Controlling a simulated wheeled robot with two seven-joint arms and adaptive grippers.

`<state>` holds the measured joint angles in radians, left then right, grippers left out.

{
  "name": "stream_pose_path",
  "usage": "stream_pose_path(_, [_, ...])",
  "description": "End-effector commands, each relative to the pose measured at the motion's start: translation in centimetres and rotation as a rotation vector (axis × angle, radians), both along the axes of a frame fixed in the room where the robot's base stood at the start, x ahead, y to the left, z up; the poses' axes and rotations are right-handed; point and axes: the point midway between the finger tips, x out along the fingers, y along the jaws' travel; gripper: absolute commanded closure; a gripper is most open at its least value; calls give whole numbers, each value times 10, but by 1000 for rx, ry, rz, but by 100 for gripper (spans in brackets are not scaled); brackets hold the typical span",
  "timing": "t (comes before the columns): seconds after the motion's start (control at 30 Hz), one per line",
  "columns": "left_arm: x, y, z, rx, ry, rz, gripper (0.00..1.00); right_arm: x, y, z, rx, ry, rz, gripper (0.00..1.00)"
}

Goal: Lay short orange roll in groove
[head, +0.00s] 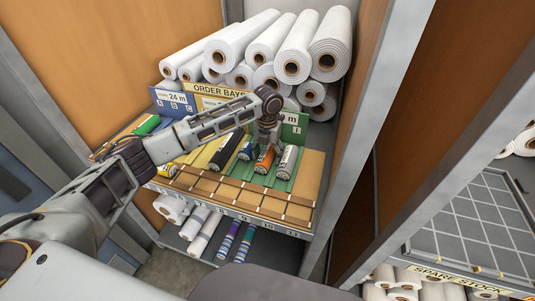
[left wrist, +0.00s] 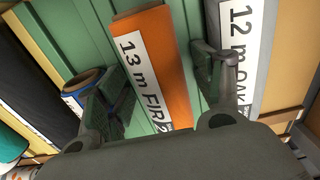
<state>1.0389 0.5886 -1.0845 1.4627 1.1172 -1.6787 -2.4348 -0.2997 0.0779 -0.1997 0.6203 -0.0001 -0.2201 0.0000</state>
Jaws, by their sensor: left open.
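The short orange roll (head: 264,159) has a white label and lies on the green grooved bed (head: 283,184), between a dark blue roll and a grey roll. In the left wrist view the orange roll (left wrist: 160,62) reads "13 m FIR" and lies roughly along the green ridges. My left gripper (head: 267,146) is over the orange roll, partly hiding it. In the wrist view its open fingers (left wrist: 162,66) stand on either side of the roll, with gaps visible. Whether the roll sits fully down in a groove I cannot tell. My right gripper is not in view.
A grey "12 m OAK" roll (left wrist: 245,45) is close beside the right finger. A blue roll (left wrist: 85,84) is by the left finger. White rolls (head: 298,52) are stacked behind the order bays sign (head: 218,91). A wooden strip (head: 235,194) fronts the bed.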

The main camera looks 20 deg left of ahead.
Motion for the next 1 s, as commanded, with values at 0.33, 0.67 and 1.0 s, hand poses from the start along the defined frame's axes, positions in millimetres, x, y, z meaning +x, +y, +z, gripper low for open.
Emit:
stream_pose_path(0.33, [1, 0, 11, 0, -2, 0, 33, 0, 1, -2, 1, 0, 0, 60])
stream_pose_path(0.67, [1, 0, 53, -1, -3, 0, 33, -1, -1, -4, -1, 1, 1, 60])
stream_pose_path(1.0, [0, 0, 102, 0, -1, 0, 33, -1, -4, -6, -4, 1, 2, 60])
